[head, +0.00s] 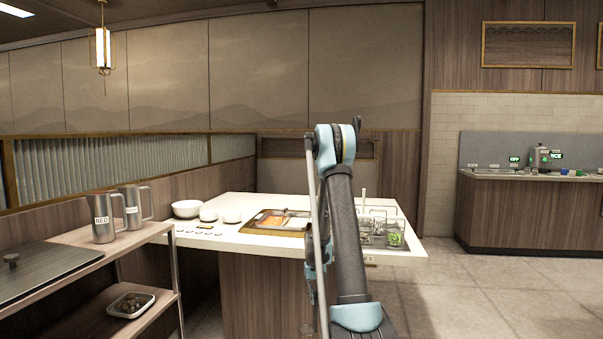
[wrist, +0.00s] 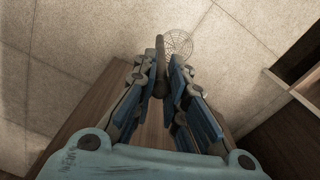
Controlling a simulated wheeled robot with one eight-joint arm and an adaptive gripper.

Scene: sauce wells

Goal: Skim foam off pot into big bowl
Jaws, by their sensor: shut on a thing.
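My gripper (wrist: 161,68) is shut on the dark handle of a wire skimmer (wrist: 178,42). Its round mesh head shows beyond the fingertips in the wrist view, above the tiled floor. The pot (head: 262,228) is a rectangular, divided vessel set in the white counter, with orange-red and paler contents. Foam cannot be made out at this size. The big bowl (head: 186,209), white, stands at the counter's back left.
Smaller white bowls (head: 231,215) stand between the big bowl and the pot. Wire baskets (head: 376,238) sit at the counter's right. A shelf cart (head: 75,245) with metal pitchers (head: 103,218) stands at left. Open floor (head: 500,275) lies to the right.

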